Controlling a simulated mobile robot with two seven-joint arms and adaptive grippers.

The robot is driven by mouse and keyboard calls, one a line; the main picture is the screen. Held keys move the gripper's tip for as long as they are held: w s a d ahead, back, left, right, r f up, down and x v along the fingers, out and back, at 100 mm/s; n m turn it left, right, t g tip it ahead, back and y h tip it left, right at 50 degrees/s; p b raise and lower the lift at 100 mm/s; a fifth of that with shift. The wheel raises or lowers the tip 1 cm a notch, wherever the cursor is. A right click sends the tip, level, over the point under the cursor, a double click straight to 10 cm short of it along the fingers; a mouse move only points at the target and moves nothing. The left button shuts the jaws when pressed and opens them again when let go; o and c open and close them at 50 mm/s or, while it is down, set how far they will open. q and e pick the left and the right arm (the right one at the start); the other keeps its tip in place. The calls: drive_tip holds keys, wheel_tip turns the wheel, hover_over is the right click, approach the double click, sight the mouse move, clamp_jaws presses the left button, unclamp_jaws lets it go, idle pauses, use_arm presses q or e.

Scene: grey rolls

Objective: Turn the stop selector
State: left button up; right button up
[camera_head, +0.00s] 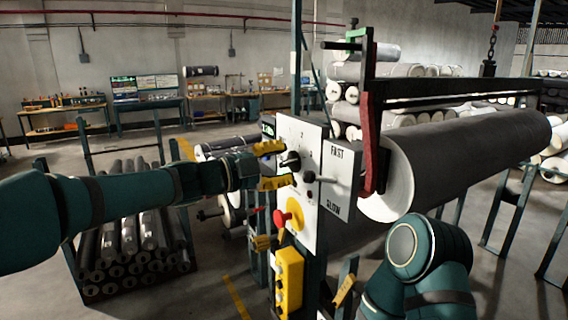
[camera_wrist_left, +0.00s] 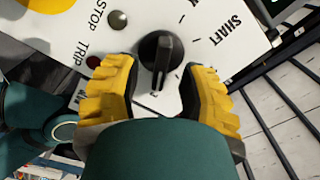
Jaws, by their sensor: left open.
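The selector is a black knob (camera_head: 291,160) on the white control panel (camera_head: 312,140). In the left wrist view the knob (camera_wrist_left: 160,52) has a pointer lever aimed down the picture, with tick marks around it. My left gripper (camera_head: 273,165) is at the panel with its yellow fingers open. In the left wrist view the left gripper (camera_wrist_left: 157,76) has one finger on each side of the knob's lever, with visible gaps. The panel reads STOP, TRIP and SHAFT in that view.
A red button (camera_head: 281,217) on a yellow disc sits low on the panel. A yellow box (camera_head: 289,280) hangs below. A big grey roll (camera_head: 470,150) is at right, and a rack of rolls (camera_head: 130,235) at left.

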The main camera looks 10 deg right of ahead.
use_arm(q)
drive_tip(key=v, duration=1.1)
drive_tip(key=shift+s+r, duration=0.1)
